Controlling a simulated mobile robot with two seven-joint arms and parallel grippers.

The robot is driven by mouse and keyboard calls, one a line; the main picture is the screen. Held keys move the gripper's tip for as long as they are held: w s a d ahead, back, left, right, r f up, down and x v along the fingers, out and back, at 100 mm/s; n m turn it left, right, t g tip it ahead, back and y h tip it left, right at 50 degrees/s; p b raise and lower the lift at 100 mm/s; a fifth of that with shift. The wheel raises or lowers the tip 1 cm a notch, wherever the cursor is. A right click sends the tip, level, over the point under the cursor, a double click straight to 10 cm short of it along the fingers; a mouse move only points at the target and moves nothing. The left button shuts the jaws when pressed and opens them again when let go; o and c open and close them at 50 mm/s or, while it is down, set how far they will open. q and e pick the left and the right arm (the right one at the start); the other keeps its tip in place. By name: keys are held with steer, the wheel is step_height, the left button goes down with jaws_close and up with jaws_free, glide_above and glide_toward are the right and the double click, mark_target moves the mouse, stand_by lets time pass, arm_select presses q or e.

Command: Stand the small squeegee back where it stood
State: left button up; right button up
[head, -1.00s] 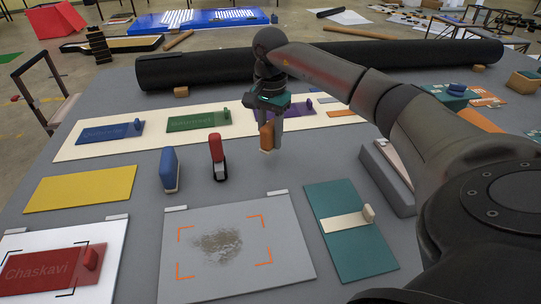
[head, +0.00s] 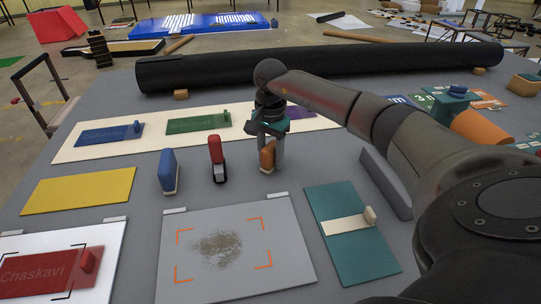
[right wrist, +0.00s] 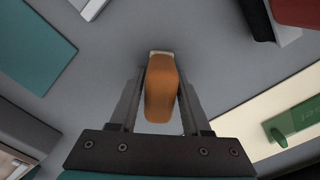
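The small squeegee (head: 267,156), with an orange handle and a pale foot, is upright between the fingers of my right gripper (head: 267,140). Its foot appears to be at the grey table top; exact contact is hard to tell. In the right wrist view, the orange handle (right wrist: 161,90) lies between the two dark fingers, which look closed on its sides. It is to the right of a red-and-black tool (head: 217,158) and a blue-handled tool (head: 168,170), roughly in line with them. My left gripper is not in view.
A grey board with a brown smudge (head: 285,225) lies in front, beside a teal board (head: 365,253) with a pale strip. A long cream board (head: 75,152) with coloured plates is behind. A black roll (head: 200,70) crosses the back. Bare table surrounds the squeegee.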

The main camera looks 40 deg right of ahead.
mark_target(271, 145)
steer(key=shift+o, duration=1.3)
steer(key=shift+r, duration=0.3)
step_height(271, 145, up, 12)
steer(key=shift+f+p, duration=0.15)
steer(key=shift+p, duration=0.8)
